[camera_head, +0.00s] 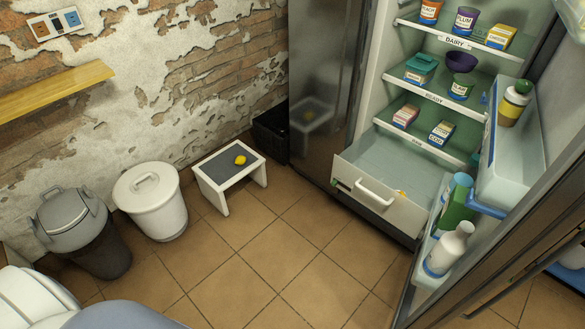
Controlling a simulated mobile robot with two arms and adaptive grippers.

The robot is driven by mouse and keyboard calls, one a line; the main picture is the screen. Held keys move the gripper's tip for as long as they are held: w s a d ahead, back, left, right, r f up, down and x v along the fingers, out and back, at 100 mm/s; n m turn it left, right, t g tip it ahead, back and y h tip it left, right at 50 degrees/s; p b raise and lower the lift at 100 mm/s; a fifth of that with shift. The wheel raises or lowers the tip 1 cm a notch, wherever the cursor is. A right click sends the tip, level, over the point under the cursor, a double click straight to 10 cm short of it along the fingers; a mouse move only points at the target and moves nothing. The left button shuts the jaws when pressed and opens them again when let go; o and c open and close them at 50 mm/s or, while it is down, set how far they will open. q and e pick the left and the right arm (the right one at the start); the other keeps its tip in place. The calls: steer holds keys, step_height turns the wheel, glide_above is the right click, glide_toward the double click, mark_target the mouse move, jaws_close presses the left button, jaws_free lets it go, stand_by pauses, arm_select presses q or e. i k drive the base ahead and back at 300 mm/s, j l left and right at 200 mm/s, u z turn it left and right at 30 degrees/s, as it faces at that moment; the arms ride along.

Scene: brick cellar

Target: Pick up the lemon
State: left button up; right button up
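A small yellow lemon (240,160) lies on the dark grey top of a low white-framed stool (218,170). It is a little right of the middle of that top, and nothing covers it. The stool stands on the tiled floor close to the brick wall, left of the fridge. Neither of my grippers shows in the head view.
The fridge stands open at right, its bottom drawer (377,198) pulled out and its door (515,165) swung into the room. A white lidded bin (152,205) and a grey-lidded bin (75,220) stand left of the stool. A wooden shelf (60,88) juts from the wall. Floor before the stool is clear.

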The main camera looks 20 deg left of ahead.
mark_target(240, 160)
steer(key=i+j+u, duration=0.2)
steer(key=j, duration=0.25)
steer(key=i+j+u, duration=0.2)
steer(key=j, duration=0.25)
steer(key=i+j+u, duration=0.2)
steer(key=j, duration=0.2)
steer(key=i, duration=0.05)
